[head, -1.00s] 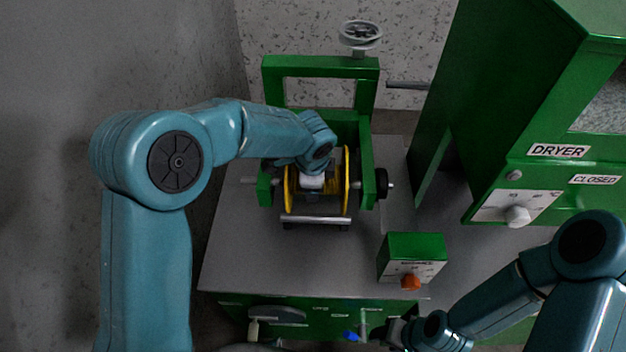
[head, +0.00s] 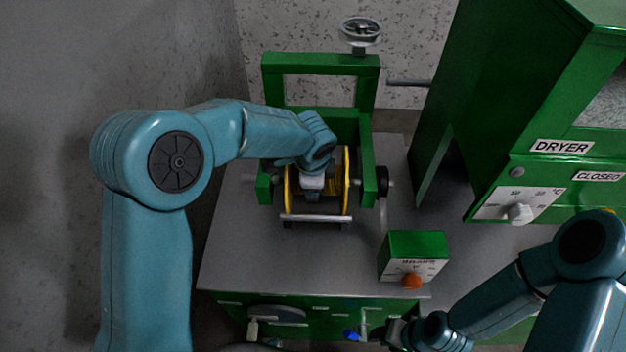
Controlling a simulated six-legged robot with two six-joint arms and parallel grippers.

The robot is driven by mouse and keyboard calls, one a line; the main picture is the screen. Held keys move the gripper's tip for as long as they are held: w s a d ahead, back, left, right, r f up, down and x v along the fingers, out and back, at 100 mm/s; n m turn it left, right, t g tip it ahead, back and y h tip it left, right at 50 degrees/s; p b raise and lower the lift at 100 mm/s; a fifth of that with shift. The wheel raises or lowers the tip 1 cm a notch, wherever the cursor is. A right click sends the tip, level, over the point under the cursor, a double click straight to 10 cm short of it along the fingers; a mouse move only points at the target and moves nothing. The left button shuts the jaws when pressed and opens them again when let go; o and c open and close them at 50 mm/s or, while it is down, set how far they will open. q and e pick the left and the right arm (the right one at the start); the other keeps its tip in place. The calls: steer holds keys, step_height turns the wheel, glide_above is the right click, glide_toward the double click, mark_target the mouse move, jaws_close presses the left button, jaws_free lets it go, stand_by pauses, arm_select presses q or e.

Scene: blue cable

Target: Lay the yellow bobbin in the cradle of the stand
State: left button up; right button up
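The yellow bobbin (head: 346,183) sits between the two side arms of the green stand (head: 367,150), with a metal rod through its middle. Its yellow flanges stand upright. My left gripper (head: 312,186) reaches down over the bobbin's core between the flanges; its fingers are largely hidden by the wrist, so I cannot tell whether they are shut on it. Whether the rod rests fully in the cradle is hard to see. My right gripper (head: 385,334) is low at the front of the bench by a blue piece (head: 350,335); its fingers are too small to read.
A green box with an orange knob (head: 412,281) stands on the grey bench (head: 250,260) right of the stand. A large green dryer (head: 500,110) fills the right side. A handwheel (head: 361,31) rises behind the stand. The bench's left front is clear.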

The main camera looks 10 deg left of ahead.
arm_select(q)
steer(key=shift+f, duration=0.1)
stand_by(0.3)
steer(key=o, duration=1.7)
steer(key=shift+o, duration=0.2)
steer(key=shift+f, duration=0.1)
